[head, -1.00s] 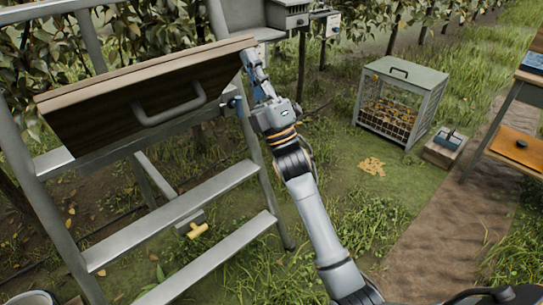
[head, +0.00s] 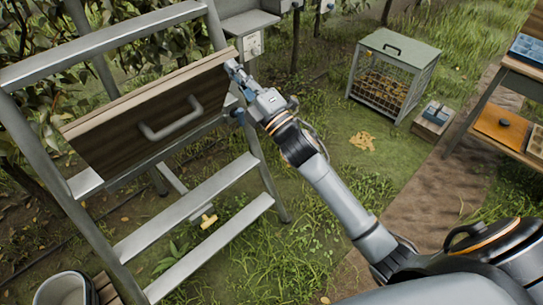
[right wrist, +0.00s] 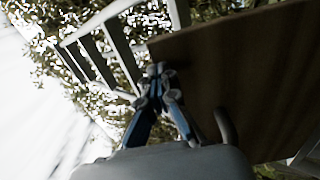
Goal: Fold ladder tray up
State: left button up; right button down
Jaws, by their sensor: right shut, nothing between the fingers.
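The ladder tray (head: 125,135) is a brown wooden board with a grey handle (head: 172,120), hinged on the metal ladder (head: 190,205). In the head view it is tilted steeply, with its handle face towards me. My right gripper (head: 233,69) is shut and empty at the tray's upper right corner. In the right wrist view the closed fingertips (right wrist: 158,72) are at the tray's edge (right wrist: 200,45), touching or very close; I cannot tell which. My left gripper is out of view.
A grey bucket (head: 63,288) stands at the lower left. A mesh cage (head: 392,80) and a small box (head: 432,125) stand on the grass at right. A side table (head: 510,128) is at the far right. The grass between ladder and cage is mostly clear.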

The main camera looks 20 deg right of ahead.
jog(key=w+r+g+p, duration=0.1)
jog(key=p, duration=0.2)
jog(key=w+a+r+p, duration=0.1)
jog(key=w+p, duration=0.1)
jog(key=p, duration=0.1)
jog(key=w+a+r+g+h+p, duration=0.1)
jog(key=w+p, duration=0.1)
jog(key=p, duration=0.1)
jog(key=shift+w+r+g, duration=0.2)
jog(key=shift+r+g, duration=0.1)
jog(key=shift+r, duration=0.05)
jog(key=x, duration=0.7)
jog(key=shift+d+b, duration=0.15)
jog(key=shift+b, duration=0.2)
